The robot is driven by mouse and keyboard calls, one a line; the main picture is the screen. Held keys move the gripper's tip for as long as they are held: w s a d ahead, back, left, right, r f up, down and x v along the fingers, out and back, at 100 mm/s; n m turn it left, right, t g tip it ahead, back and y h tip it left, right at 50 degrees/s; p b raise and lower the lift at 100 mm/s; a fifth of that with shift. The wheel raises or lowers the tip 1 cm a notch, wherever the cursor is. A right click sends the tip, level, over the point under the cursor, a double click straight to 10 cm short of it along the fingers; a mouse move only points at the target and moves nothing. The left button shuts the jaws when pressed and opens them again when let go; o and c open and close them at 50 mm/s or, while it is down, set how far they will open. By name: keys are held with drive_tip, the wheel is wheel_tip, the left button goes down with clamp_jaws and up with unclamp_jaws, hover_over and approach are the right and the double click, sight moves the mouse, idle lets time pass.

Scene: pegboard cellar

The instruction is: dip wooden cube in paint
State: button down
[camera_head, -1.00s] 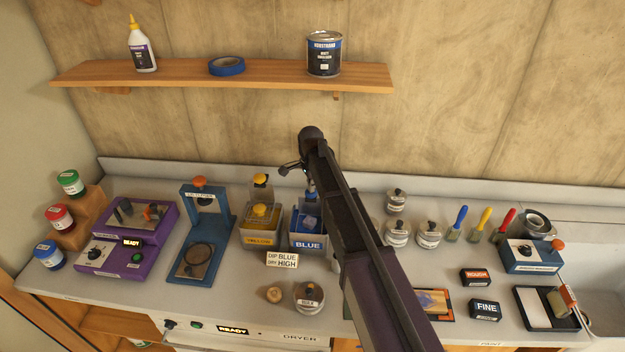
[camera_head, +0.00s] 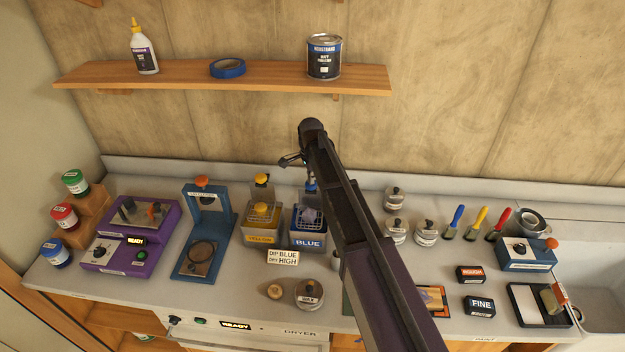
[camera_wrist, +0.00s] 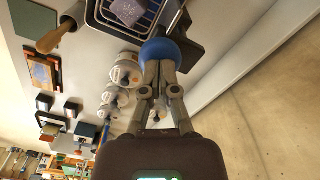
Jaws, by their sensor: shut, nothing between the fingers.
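The cube (camera_head: 310,214) looks pale lilac-grey and sits in a wire basket at the blue paint tank (camera_head: 307,240), labelled BLUE. In the wrist view the cube (camera_wrist: 127,11) rests inside the basket's wires. The tank's round blue knob (camera_wrist: 160,52) is right at my fingertips. My gripper (camera_wrist: 160,62) is shut with nothing between its fingers; its tips overlap the knob's near edge, and I cannot tell whether they touch. In the head view my arm hides most of the gripper. A sign (camera_head: 283,257) reads DIP BLUE, DRY HIGH.
The yellow tank (camera_head: 260,238) stands left of the blue one. A blue stand (camera_head: 203,235) and purple machine (camera_head: 130,235) are further left. A jar (camera_head: 309,295) stands in front, above the dryer (camera_head: 235,324). Jars and brushes stand right of my arm. A shelf (camera_head: 270,78) is above.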

drive_tip(key=shift+r+p, duration=2)
drive_tip(key=shift+r, duration=0.15)
wheel_tip(320, 180, up, 5)
drive_tip(key=p, duration=0.5)
drive_tip(key=s+d+f+n+b, duration=0.6)
drive_tip(key=s+d+f+b, duration=0.4)
drive_tip(key=s, duration=0.3)
drive_tip(key=s+d+f+n+b, duration=0.6)
drive_tip(key=s+d+f+b, duration=0.4)
drive_tip(key=s+d, duration=0.3)
drive_tip(key=shift+f, duration=0.2)
